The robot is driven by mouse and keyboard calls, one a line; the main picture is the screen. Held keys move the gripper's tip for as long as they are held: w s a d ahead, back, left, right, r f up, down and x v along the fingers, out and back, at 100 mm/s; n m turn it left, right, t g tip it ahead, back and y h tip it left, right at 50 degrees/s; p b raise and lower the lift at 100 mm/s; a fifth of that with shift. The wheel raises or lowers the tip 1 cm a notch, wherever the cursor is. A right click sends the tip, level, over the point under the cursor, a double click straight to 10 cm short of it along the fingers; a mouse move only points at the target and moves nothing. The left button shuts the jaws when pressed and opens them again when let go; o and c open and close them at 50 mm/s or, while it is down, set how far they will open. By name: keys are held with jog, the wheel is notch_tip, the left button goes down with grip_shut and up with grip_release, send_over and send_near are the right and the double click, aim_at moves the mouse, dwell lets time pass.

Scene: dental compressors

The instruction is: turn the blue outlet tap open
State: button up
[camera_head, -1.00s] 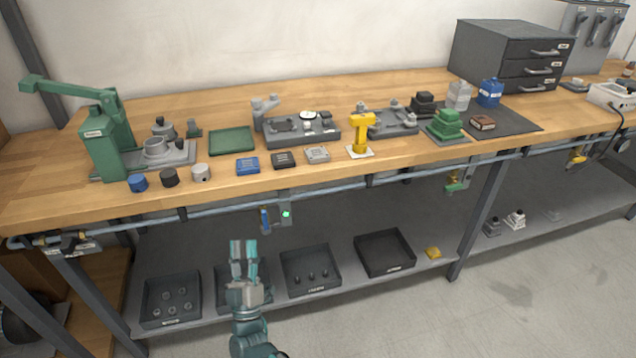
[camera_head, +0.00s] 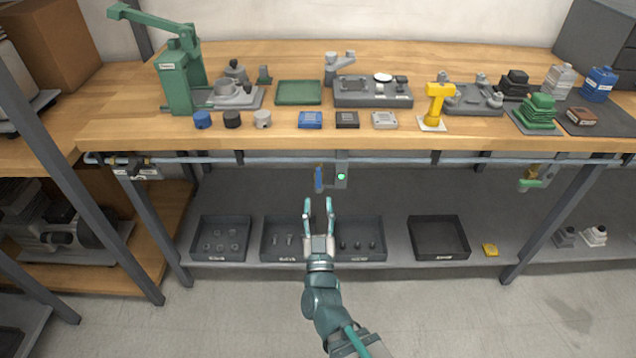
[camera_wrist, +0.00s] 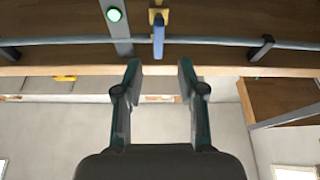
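The blue outlet tap (camera_head: 319,179) hangs below the front edge of the bench, beside a small grey plate with a lit green light (camera_head: 341,176). Its blue handle points straight down in the head view. In the wrist view the blue handle (camera_wrist: 158,40) shows beyond my fingertips, below a yellow brass body (camera_wrist: 157,15). My gripper (camera_head: 319,206) is open and empty, just below and in front of the tap in the head view. In the wrist view its two fingers (camera_wrist: 159,70) stand apart, with the handle roughly centred between them and apart from both.
A grey pipe (camera_head: 430,161) runs along under the bench edge. A green-handled tap (camera_head: 529,182) hangs further right. Dark trays, one of them empty (camera_head: 438,237), stand on the lower shelf. The wooden bench (camera_head: 300,140) holds several parts above.

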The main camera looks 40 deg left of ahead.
aim_at(318, 179)
jog(key=shift+b+x, duration=1.6)
jog(key=shift+b, duration=1.1)
jog(key=shift+x, duration=2.75)
jog(key=shift+r, duration=0.1)
